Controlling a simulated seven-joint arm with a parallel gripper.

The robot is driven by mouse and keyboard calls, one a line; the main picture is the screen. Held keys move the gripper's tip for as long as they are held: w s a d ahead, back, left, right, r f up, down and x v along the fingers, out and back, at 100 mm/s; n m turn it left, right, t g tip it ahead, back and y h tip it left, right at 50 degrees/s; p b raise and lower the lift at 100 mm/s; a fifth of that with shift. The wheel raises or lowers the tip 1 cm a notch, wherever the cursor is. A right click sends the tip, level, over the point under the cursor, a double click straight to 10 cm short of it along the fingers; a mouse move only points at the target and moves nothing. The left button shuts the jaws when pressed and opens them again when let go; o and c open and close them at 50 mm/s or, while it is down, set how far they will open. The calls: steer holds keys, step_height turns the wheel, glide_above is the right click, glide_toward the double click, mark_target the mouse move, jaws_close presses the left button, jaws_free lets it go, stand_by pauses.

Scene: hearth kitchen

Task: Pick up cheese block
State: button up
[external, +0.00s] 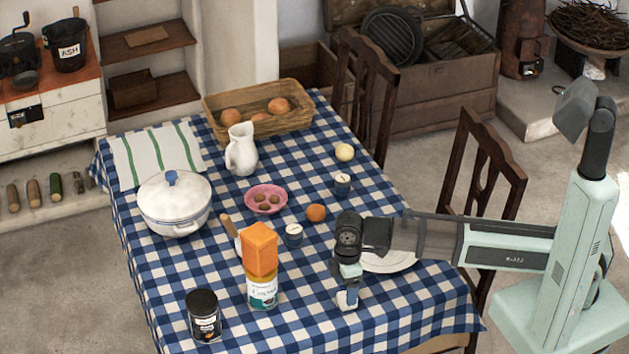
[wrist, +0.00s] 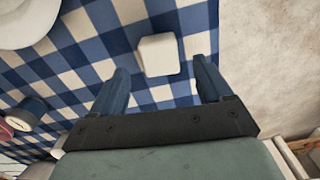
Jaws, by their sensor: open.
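A small off-white block (wrist: 158,55) lies on the checked cloth in the wrist view, a little beyond and between the two fingertips of my gripper (wrist: 162,80). My gripper is open, with bare cloth between its fingers and the block apart from both. An orange block (external: 260,248) sits on top of a cocoa tin (external: 263,291), left of my gripper. The pictures do not settle which block is the cheese.
A white plate (external: 389,263) lies beside my gripper, partly behind my arm. A small cup (external: 293,235), an orange fruit (external: 316,212), a dark jar (external: 204,315) and a lidded white pot (external: 174,204) stand around.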

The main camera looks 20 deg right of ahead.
steer(key=shift+d+f, duration=0.2)
steer(key=shift+f, duration=1.85)
steer(key=shift+c, duration=0.4)
steer(key=c, duration=1)
steer(key=shift+r, duration=0.15)
